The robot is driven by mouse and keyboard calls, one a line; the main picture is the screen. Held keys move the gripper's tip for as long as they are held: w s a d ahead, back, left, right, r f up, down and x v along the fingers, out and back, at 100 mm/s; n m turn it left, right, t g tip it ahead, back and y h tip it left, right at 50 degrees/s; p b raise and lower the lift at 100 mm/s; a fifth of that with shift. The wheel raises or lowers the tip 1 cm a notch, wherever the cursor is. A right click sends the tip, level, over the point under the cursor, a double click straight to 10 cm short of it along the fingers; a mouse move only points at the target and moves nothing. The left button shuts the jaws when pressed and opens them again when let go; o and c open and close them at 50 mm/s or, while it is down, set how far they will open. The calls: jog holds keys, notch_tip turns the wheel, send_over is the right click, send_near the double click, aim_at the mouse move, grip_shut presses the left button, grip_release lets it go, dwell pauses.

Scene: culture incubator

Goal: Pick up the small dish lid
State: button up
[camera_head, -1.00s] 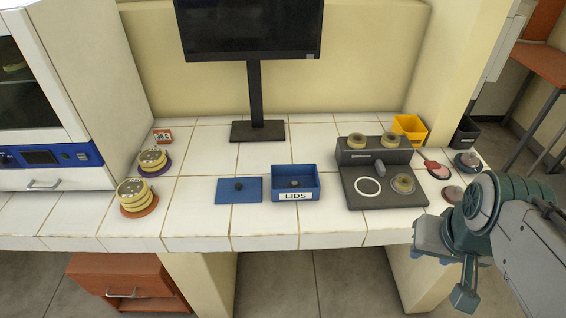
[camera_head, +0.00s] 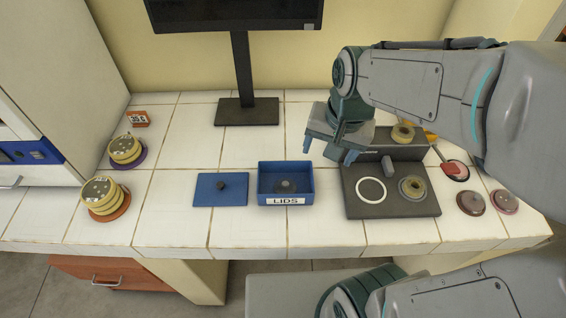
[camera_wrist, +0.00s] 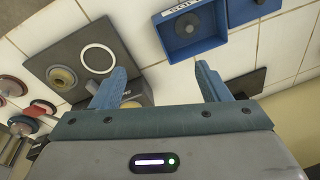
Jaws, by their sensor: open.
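A small round grey lid with a dark knob (camera_head: 286,184) lies inside the open blue box labelled LIDS (camera_head: 286,200). In the wrist view the lid (camera_wrist: 184,25) shows in the box (camera_wrist: 214,44) near the top edge, beyond the fingers. My gripper (camera_head: 330,153) is open and empty, fingers pointing down, above the table at the back, between the box and the dark device. In the wrist view my gripper (camera_wrist: 160,82) has its two blue fingers wide apart with nothing between them.
A flat blue cover with a knob (camera_head: 221,189) lies left of the box. The dark device (camera_head: 392,204) with a white ring stands to the right. Stacked dishes (camera_head: 101,196) stand far left; small discs (camera_head: 471,202) lie right. The monitor (camera_head: 243,60) stands behind.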

jog(key=w+a+f+m+g+h, duration=0.1)
jog(key=w+a+f+m+g, duration=0.1)
jog(key=w+a+f+m, duration=0.45)
send_over(285, 183)
jog(key=shift+n, duration=0.45)
jog(key=f, duration=0.9)
jog(key=shift+s+d, duration=0.1)
jog(key=shift+d, duration=0.15)
jog(key=shift+a+f, duration=0.2)
jog(key=shift+f, duration=2.65)
jog(key=c, duration=0.7)
